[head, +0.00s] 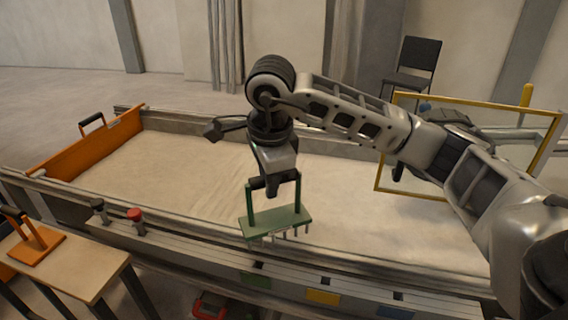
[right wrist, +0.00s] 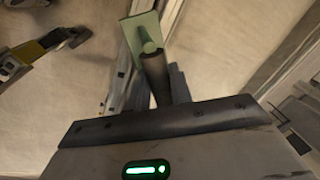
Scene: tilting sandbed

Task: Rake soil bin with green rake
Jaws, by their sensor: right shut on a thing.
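The green rake (head: 275,222) has a flat green head with short grey tines and two green uprights. My right gripper (head: 272,183) is shut on the rake's handle at the top. The rake head is level over the near side of the soil bin (head: 60,168), overlapping its front rail in the head view; I cannot tell whether the tines touch anything. In the right wrist view, part of the green rake (right wrist: 144,32) shows beyond the gripper. The pale soil (head: 160,163) looks mostly smooth, with faint marks mid-bin. My left gripper is not in view.
An orange end board (head: 85,150) with a black handle closes the bin's left end. A yellow frame (head: 377,165) stands at the right. Knobs, one red (head: 135,214), sit on the front rail. A small table (head: 70,265) at front left holds an orange tool (head: 37,243).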

